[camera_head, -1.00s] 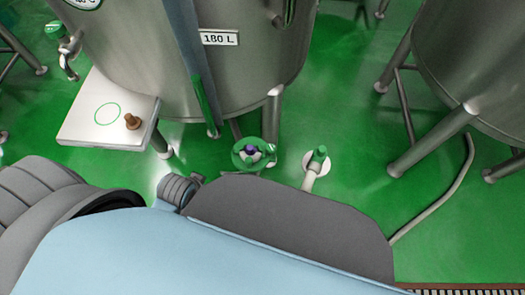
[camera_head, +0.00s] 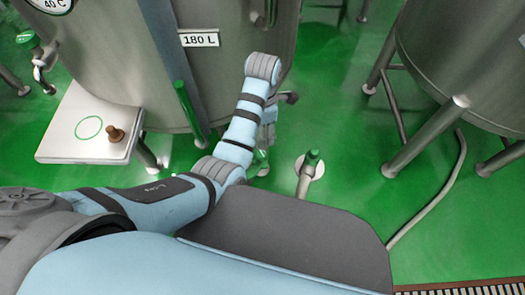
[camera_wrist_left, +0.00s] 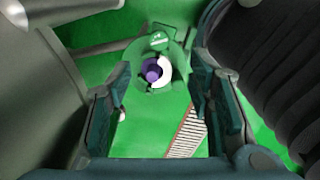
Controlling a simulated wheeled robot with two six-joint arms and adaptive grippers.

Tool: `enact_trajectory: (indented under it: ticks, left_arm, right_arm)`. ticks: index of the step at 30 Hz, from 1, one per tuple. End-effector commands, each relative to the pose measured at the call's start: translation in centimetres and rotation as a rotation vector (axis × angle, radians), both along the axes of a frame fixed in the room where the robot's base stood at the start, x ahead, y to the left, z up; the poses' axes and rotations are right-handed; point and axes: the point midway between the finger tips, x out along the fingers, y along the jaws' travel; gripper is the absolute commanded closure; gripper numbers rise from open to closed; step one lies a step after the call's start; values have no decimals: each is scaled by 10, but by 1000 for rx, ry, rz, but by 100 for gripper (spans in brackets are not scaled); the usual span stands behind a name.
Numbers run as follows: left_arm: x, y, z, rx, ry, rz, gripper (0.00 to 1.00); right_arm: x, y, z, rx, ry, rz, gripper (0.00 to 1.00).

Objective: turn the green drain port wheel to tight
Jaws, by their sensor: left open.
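The green drain port wheel (camera_wrist_left: 128,64) shows in the left wrist view, with a purple and white centre and a green tab with a pale mark at its top. In the head view only a green part of it (camera_head: 259,166) shows low beside the tank; my left arm hides the rest. My left gripper (camera_wrist_left: 150,90) is open, its fingers on either side of the wheel in the wrist picture. I see no contact, and the distance is hard to tell. In the head view the gripper (camera_head: 266,140) hangs over the wheel, partly hidden by the arm. My right gripper is not in view.
A steel tank (camera_head: 150,60) marked 180 L stands behind the arm. A white platform (camera_head: 70,140) with a brown knob is at left. A green-topped pipe (camera_head: 308,172) stands just right of the gripper. Another tank (camera_head: 475,70) and a hose (camera_head: 440,205) are at right.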

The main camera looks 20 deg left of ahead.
Motion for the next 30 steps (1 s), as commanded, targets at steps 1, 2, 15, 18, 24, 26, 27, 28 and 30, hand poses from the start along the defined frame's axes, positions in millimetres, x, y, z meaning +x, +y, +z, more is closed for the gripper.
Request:
enact_trajectory:
  ticks: [1, 2, 15, 18, 24, 26, 27, 28, 30]
  left_arm:
    - [-1, 1, -16, 0, 4, -1, 53]
    - [-1, 1, -25, 0, 4, -1, 53]
    - [-1, 1, -124, 0, -1, -3, 53]
    - [-1, 1, -127, -1, -3, -3, 53]
    - [-1, 1, -126, -1, -3, -3, 56]
    - [-1, 1, -126, -1, -3, -3, 65]
    - [-1, 1, -125, -1, -3, -3, 72]
    - [-1, 1, -125, -1, -3, -3, 77]
    - [-1, 1, -125, -1, -3, -3, 88]
  right_arm:
    - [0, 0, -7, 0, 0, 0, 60]
    - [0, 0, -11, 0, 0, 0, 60]
    - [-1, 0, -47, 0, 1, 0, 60]
    - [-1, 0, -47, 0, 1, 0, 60]
    - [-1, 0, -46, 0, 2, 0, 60]
    - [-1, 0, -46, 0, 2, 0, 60]
    - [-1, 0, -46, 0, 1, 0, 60]
    - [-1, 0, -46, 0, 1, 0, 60]
    - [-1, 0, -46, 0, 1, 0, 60]
